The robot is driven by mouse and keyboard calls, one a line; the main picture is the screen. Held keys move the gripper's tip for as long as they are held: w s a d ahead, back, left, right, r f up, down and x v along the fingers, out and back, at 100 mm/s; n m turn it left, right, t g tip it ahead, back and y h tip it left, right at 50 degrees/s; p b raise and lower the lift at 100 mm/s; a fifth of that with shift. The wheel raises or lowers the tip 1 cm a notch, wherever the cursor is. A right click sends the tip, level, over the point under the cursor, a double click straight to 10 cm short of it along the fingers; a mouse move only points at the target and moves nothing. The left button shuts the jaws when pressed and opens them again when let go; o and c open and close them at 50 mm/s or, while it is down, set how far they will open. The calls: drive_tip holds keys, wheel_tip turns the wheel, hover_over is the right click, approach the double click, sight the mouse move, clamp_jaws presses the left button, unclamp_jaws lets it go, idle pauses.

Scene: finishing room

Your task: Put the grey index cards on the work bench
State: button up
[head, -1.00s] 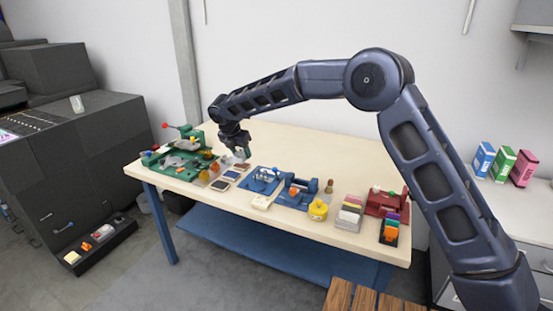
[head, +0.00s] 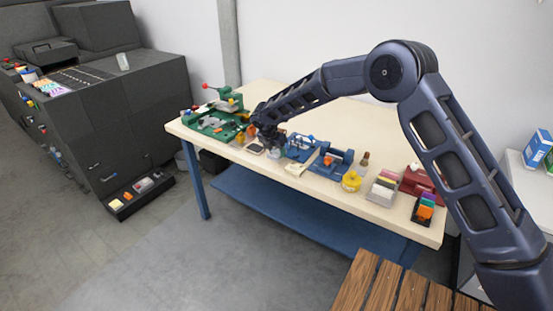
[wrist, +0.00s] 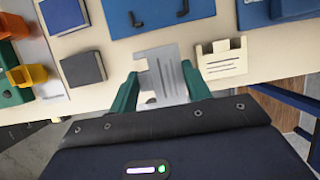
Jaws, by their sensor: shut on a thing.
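My gripper (wrist: 165,92) is shut on the grey index cards (wrist: 162,70), which show between its two teal fingers in the wrist view. In the head view my gripper (head: 274,148) is low over the front left part of the work bench (head: 205,137), and the cards look like a small grey patch (head: 274,154) under it. I cannot tell whether the cards touch the bench top. The fingers hide part of their sides.
A green tray fixture (head: 215,122) stands further left. The bench's back is clear.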

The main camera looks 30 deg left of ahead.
drive_tip(key=shift+f, duration=2.15)
drive_tip(key=shift+f, duration=0.1)
drive_tip(key=o, duration=1)
drive_tip(key=shift+c, duration=0.2)
drive_tip(key=v, duration=1.2)
